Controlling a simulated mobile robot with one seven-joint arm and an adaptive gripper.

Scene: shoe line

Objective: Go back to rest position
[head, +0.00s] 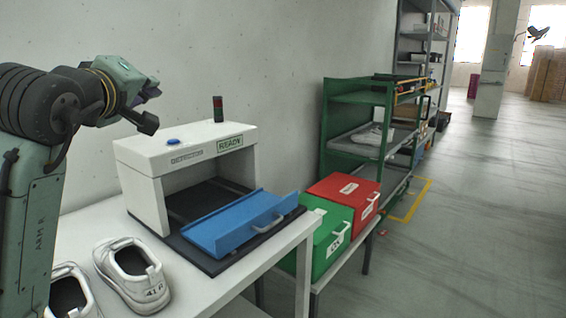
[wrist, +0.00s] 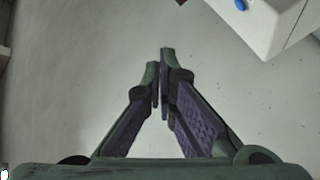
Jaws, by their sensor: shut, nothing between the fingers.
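My gripper (wrist: 162,75) shows in the wrist view with its two green and dark fingers brought together at the tips. Nothing is between them. It points toward a bare pale surface. In the head view my arm is folded at the upper left, with its end raised above the table, to the left of the white machine (head: 190,147). The corner of the machine (wrist: 285,25) with its blue button shows at the upper right of the wrist view. The fingertips are apart from it.
A pair of white shoes (head: 130,272) stands on the white table (head: 200,295). A blue flap (head: 240,222) lies down in front of the machine. Green (head: 327,236) and red (head: 345,192) boxes stand to the right, before a green shelf rack (head: 358,97). Floor at right is clear.

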